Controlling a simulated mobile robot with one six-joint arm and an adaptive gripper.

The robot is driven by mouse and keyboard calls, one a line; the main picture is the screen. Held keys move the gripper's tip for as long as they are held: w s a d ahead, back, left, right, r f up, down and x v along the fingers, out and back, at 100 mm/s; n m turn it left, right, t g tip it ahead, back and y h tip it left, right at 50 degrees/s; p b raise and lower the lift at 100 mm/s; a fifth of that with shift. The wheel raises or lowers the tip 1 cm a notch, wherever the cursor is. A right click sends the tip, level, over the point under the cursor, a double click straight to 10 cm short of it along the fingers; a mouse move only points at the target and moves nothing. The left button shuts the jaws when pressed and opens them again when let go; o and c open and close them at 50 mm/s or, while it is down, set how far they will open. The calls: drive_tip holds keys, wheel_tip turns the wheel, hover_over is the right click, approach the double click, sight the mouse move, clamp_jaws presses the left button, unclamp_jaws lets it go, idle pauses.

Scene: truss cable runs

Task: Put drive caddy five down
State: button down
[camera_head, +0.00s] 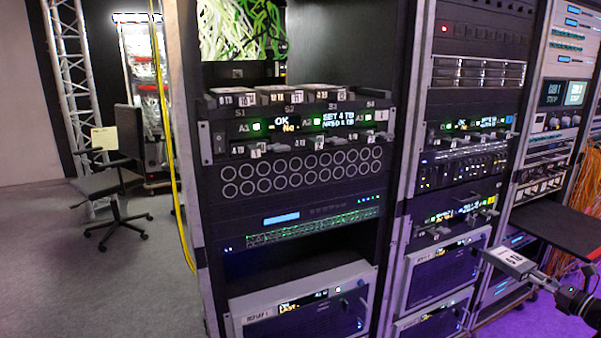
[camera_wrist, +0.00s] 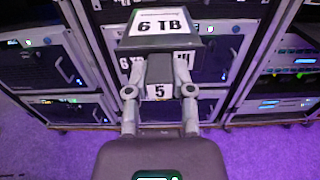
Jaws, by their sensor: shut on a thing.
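Drive caddy five (camera_wrist: 160,28) is a dark block with a white "6 TB" label on top and a "5" on its near end. My gripper (camera_wrist: 160,76) is shut on that near end, one finger on each side. In the head view, the caddy (camera_head: 511,262) is a pale block at the lower right, in front of the racks. My gripper (camera_head: 540,277) is behind it there, at the picture's right edge. The caddy appears to be held in the air. What lies directly under it is hidden.
Other caddies (camera_head: 290,97) rest on top of a drive unit (camera_head: 212,143) in the left rack. A dark shelf (camera_head: 560,226) juts out at the right. Yellow cables (camera_head: 172,150) hang by the left rack. A chair (camera_head: 110,190) stands on open floor at far left.

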drive_tip(key=shift+w+r, duration=0.15)
drive_tip(key=shift+r, duration=0.15)
wheel_tip(320, 180, up, 29)
drive_tip(key=p, duration=2.9)
drive_tip(key=shift+f, duration=0.15)
drive_tip(key=shift+s, duration=0.25)
